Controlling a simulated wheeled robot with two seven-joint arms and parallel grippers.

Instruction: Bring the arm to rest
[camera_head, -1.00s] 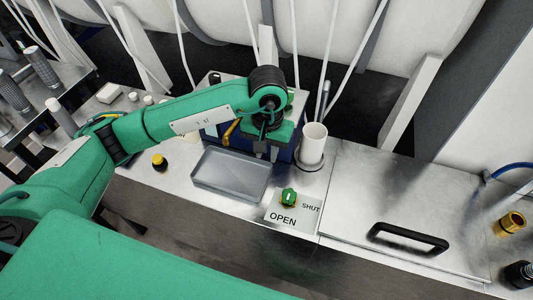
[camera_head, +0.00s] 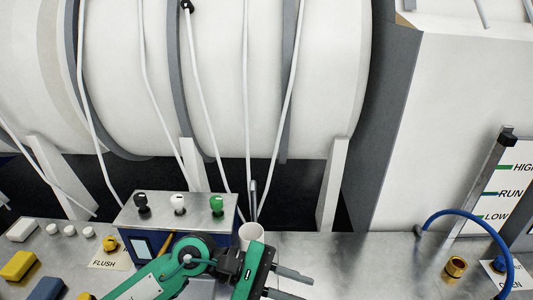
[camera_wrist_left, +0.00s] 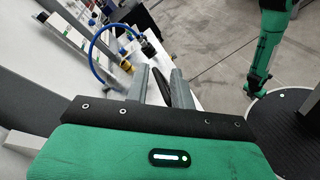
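My left arm comes in from the bottom of the head view. Its gripper (camera_head: 294,284) points right, above the steel bench in front of the control box (camera_head: 205,212). Its two grey fingers are apart with nothing between them. A green arm (camera_wrist_left: 268,45), which looks like my right one, hangs at the upper right of the wrist view. Its gripper end is too small to read.
The control box carries black, white and green knobs. A white cup (camera_head: 251,233) stands close behind my left gripper. A brass fitting (camera_head: 455,268) and a blue hose (camera_head: 470,214) are at the right. White cables hang in front of the big drum (camera_head: 230,75).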

